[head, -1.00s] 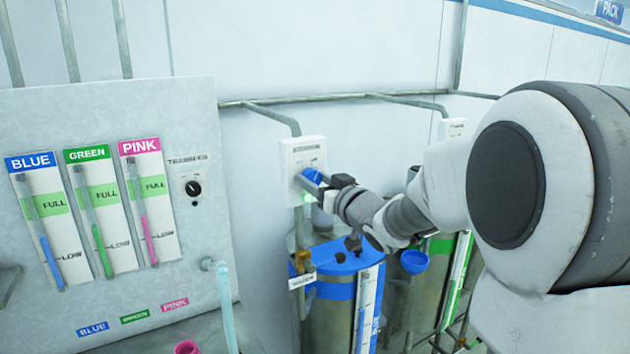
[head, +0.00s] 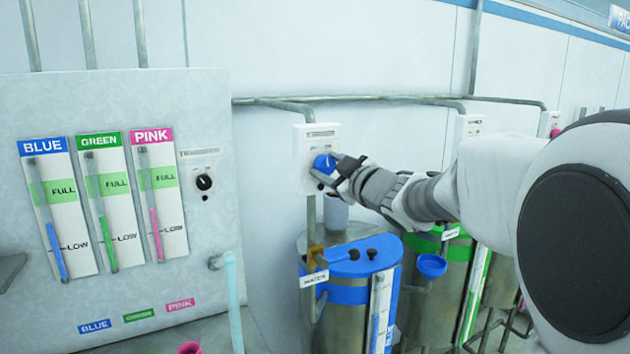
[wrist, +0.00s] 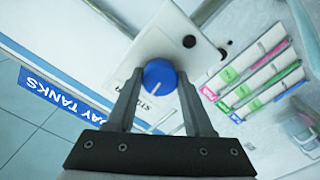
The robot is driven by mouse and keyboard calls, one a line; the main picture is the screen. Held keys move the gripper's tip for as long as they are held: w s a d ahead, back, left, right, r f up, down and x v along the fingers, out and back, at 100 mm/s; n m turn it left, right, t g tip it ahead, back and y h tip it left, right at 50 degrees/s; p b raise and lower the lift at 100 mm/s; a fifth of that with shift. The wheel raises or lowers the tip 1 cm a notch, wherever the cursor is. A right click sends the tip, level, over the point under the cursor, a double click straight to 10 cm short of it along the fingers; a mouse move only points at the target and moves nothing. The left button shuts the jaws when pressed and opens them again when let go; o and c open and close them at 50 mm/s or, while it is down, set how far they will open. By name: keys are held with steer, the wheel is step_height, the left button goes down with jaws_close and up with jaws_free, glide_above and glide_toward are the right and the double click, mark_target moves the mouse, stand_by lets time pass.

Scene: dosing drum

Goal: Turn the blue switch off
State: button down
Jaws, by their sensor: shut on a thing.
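The blue switch (head: 324,163) is a round blue knob with a pale pointer line, on a white wall plate (head: 304,180) above the blue-topped drum. In the wrist view the blue knob (wrist: 160,76) sits between my two fingertips, and its pale line runs slantwise. My gripper (head: 330,168) reaches it from the right and is shut on it. The fingers cover part of the knob in the head view.
A panel (head: 215,120) with blue, green and pink level gauges and a black knob (head: 204,182) is at left. The blue-topped drum (head: 345,295) and a green-topped drum (head: 420,310) stand below my arm. Pipes (head: 380,100) run along the wall.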

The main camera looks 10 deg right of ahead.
steer(key=shift+n+b, duration=1.35)
steer(key=shift+n, duration=0.75)
steer(key=shift+c, duration=1.4)
jaws_free()
steer(key=v, duration=1.7)
steer(key=shift+s, duration=0.15)
steer(key=shift+r, duration=0.1)
